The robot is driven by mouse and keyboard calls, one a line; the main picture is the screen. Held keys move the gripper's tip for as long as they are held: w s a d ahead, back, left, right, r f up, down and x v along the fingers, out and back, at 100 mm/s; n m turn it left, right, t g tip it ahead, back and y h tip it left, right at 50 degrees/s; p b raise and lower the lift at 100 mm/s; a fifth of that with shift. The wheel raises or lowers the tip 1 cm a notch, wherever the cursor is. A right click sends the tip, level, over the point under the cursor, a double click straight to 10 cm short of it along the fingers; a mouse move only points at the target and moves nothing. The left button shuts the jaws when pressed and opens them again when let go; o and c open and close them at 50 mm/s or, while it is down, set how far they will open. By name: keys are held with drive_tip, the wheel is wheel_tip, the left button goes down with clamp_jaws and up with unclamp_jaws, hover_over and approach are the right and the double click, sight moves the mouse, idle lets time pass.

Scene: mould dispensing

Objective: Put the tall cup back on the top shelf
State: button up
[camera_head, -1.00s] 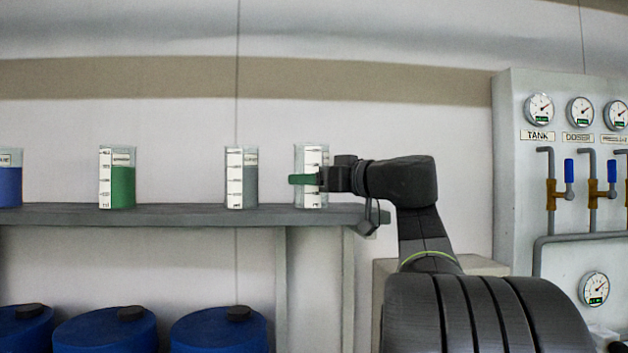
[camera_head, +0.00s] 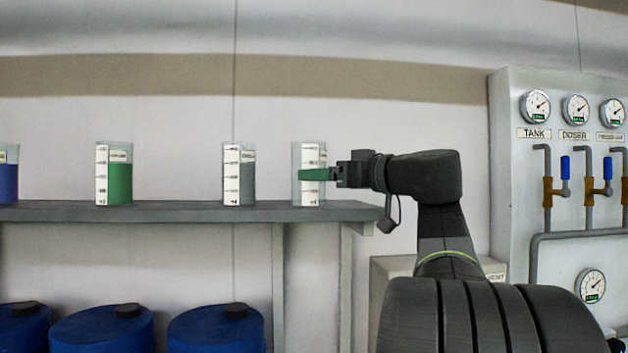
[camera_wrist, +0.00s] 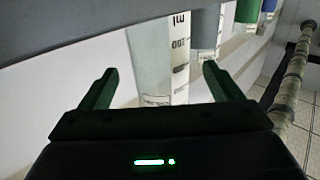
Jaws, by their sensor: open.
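The tall cup (camera_head: 309,188), clear with a white measuring scale and seemingly empty, stands upright on the top shelf (camera_head: 180,213) near its right end. My gripper (camera_head: 312,175) is open beside the cup, its green fingers overlapping the cup's right part in the head view. In the wrist view the cup (camera_wrist: 152,62) stands between and beyond the two spread fingers, with clear gaps to both. The fingers (camera_wrist: 157,85) do not press on it.
A grey-filled cup (camera_head: 246,184), a green-filled cup (camera_head: 119,184) and a blue-filled cup (camera_head: 8,182) stand further left on the shelf. Blue drums (camera_head: 215,332) stand below. A gauge panel (camera_head: 508,180) is at the right.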

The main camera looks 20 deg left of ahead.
drive_tip(key=v, duration=0.7)
drive_tip(key=shift+s+d+b, duration=0.15)
drive_tip(key=shift+d+b, duration=0.2)
drive_tip(key=shift+b, duration=0.1)
drive_tip(key=o, duration=0.3)
